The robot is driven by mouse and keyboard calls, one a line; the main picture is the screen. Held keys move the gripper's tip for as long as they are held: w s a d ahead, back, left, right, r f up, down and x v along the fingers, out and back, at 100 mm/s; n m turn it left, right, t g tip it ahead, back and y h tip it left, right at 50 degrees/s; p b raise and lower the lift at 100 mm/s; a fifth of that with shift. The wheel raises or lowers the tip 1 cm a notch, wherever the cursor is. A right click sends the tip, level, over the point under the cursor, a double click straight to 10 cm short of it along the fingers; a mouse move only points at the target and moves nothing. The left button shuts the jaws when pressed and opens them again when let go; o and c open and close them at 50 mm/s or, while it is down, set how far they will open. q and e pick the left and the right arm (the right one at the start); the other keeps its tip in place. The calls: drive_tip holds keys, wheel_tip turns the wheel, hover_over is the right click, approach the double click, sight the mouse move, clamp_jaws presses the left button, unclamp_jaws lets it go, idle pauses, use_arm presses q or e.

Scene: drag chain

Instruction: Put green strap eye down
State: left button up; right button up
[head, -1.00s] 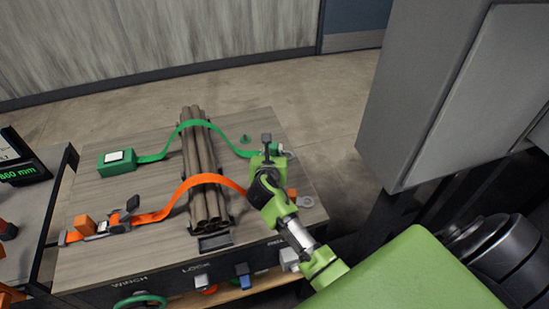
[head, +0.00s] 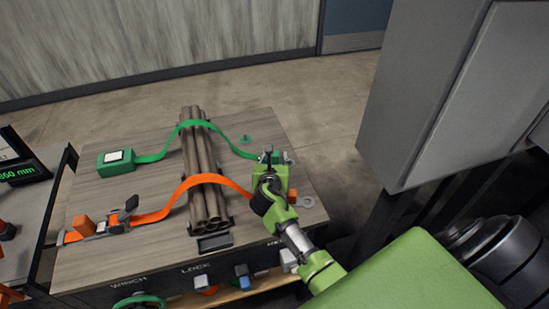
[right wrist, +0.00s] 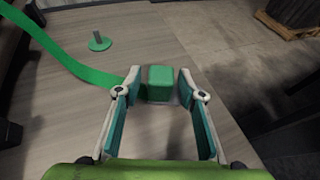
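The green strap (head: 224,136) arches over the pipe bundle, and its right end lies on the table with a green end block (right wrist: 161,83). A metal eye (head: 289,157) shows beside my gripper in the head view. My right gripper (right wrist: 161,88) is open, one finger on each side of the block, with narrow gaps showing. In the head view the gripper (head: 268,156) partly hides the strap end. A green disc with an upright pin (right wrist: 99,41) stands apart from the eye, farther back; it also shows in the head view (head: 245,140). My left gripper is out of view.
An orange strap (head: 170,208) crosses the pipes (head: 204,180) nearer the front, its end partly behind my arm. A green box (head: 116,161) holds the green strap's left end. A grey cabinet (head: 440,100) stands to the right. Bare table lies around the pin.

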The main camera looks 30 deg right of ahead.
drive_tip(key=shift+r, duration=0.1)
drive_tip(key=shift+s+a+r, duration=0.1)
drive_tip(key=v, duration=1.1)
drive_tip(key=shift+s+a+p, duration=0.2)
drive_tip(key=shift+s+p, duration=0.1)
drive_tip(key=shift+p, duration=0.1)
drive_tip(key=shift+r, duration=0.1)
